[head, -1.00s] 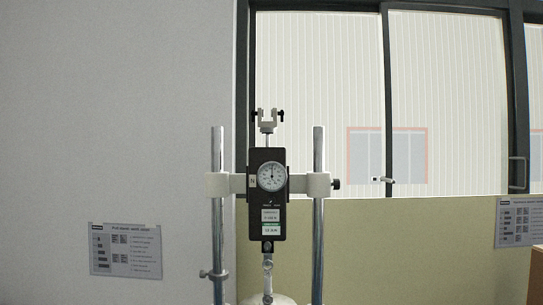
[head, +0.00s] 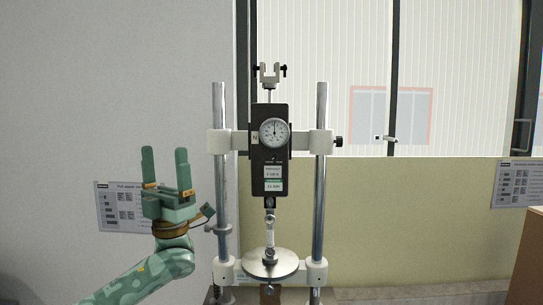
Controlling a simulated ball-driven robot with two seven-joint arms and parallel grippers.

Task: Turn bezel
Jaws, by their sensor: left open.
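The round white dial with its bezel (head: 274,132) sits on the upper part of a black force gauge (head: 270,178). The gauge is clamped upright between two metal posts of a test stand. The dial faces me and nothing covers it. My left gripper (head: 165,168) is a green two-finger gripper, pointing up, to the left of the stand and lower than the dial. Its fingers are apart and nothing is between them. It is clear of the dial. My right gripper is not in view.
The stand's left post (head: 220,160) and right post (head: 320,180) flank the gauge. A round metal plate (head: 270,263) lies below it. A fork fitting (head: 270,73) tops the gauge. A sign (head: 118,208) hangs on the wall behind my gripper. A brown box edge (head: 527,260) shows at lower right.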

